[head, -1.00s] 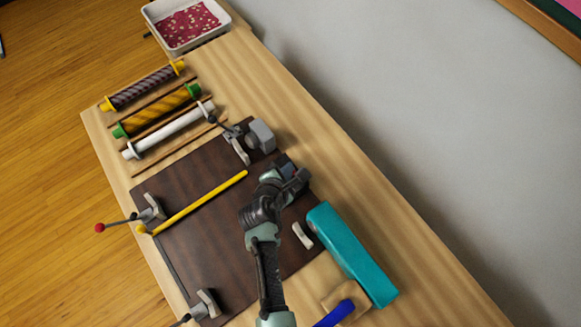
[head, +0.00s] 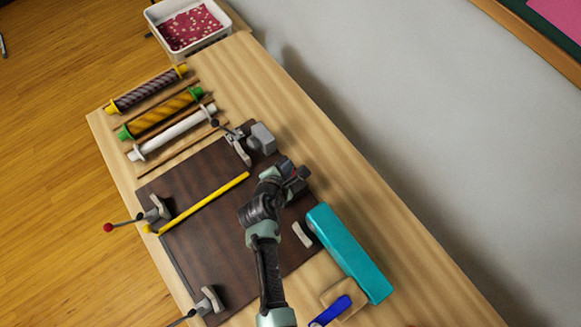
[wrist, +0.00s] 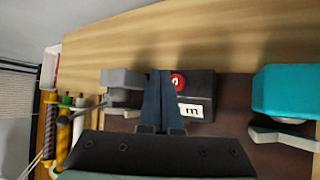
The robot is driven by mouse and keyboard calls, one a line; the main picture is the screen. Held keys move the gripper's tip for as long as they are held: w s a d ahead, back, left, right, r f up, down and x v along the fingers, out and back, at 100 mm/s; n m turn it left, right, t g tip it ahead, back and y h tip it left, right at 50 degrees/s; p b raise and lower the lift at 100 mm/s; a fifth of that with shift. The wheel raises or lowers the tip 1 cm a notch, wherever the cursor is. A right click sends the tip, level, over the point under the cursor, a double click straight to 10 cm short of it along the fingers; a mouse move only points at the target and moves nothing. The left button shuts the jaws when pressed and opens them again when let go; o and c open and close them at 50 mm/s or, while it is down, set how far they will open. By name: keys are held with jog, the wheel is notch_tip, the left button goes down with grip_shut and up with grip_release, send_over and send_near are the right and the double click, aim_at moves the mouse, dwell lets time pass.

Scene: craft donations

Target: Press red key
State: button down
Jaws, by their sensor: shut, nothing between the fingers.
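The red key (wrist: 177,82) is a round red button with a pale mark on a dark box (wrist: 207,84) in the wrist view. A white tile with a dark letter "m" (wrist: 190,111) is on the box's near face. My gripper (wrist: 160,76) is shut and empty, its dark fingers just left of the red key and overlapping its left edge in the picture. I cannot tell whether they touch it. In the head view my gripper (head: 293,179) is over the dark board's far edge, mostly covering the box; a small bit of red (head: 294,172) shows there.
A teal block (head: 345,250) stands on the right of the dark board (head: 225,235). A grey clamp (head: 262,138) is at the board's far edge. A yellow rod (head: 205,202) lies on the board. Several rollers (head: 165,117) and a white tray (head: 212,40) are at upper left.

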notch_tip(320, 180, up, 3)
jog(key=p, duration=0.2)
jog(key=shift+r+p, duration=0.2)
jog(key=shift+p, duration=0.1)
dwell(0.3)
